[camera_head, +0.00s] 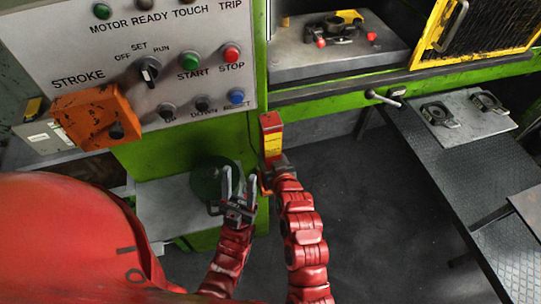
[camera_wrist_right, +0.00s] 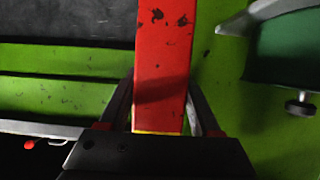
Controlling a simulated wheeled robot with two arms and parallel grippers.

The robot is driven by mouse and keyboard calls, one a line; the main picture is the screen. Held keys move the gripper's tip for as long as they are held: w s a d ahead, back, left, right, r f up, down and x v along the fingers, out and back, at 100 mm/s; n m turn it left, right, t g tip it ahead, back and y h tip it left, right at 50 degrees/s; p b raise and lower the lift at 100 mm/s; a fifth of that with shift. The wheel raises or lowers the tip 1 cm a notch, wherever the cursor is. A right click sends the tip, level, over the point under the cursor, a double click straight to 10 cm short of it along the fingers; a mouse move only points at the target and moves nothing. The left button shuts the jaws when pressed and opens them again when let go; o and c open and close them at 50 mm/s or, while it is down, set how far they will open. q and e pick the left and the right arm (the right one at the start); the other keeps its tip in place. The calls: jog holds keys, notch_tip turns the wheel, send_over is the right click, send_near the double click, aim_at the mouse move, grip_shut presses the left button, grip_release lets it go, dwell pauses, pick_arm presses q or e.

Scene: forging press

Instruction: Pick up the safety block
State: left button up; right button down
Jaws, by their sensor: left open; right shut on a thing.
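The safety block is a red upright bar with a yellow label (camera_head: 271,138), in front of the green press column in the head view. My right gripper (camera_head: 272,170) is shut on its lower part. In the right wrist view, the red block (camera_wrist_right: 163,60) stands between the two dark fingers (camera_wrist_right: 165,115), with a yellow edge low down. My left gripper (camera_head: 239,178) is open and empty, just left of the right gripper, fingers pointing up. The block's lower end is hidden by my right gripper.
A control panel (camera_head: 215,25) with buttons fills the upper left, with an orange box (camera_head: 70,120) at its lower left. A dark green round container (camera_head: 205,178) is behind my left gripper. The press bed (camera_head: 300,65) and a dark ramp (camera_head: 440,175) lie right. Dark floor between is clear.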

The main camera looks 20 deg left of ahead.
jog(key=shift+r, duration=0.1)
jog(key=shift+s+r+b, duration=0.1)
jog(key=shift+r+b, duration=0.15)
jog(key=shift+b, duration=0.5)
notch_tip(320, 180, up, 6)
jog(key=b, duration=0.3)
jog(key=shift+r, duration=0.25)
jog(key=shift+s+d+f+b, duration=0.1)
jog(key=shift+s+d+b, duration=0.15)
jog(key=shift+s+d, duration=0.3)
jog(key=shift+s+d+b, duration=0.25)
jog(key=shift+s+d, duration=0.1)
jog(key=shift+s, duration=0.35)
jog(key=shift+s+d+r+p, duration=0.2)
jog(key=shift+s+d+p, duration=0.5)
jog(key=shift+s, duration=0.45)
jog(key=p, duration=1.2)
send_near(273, 151)
jog(key=s+d+f, duration=0.3)
jog(key=s+d, duration=0.2)
jog(key=s, duration=0.2)
jog(key=shift+w+a+f, duration=0.15)
jog(key=shift+w+f, duration=0.05)
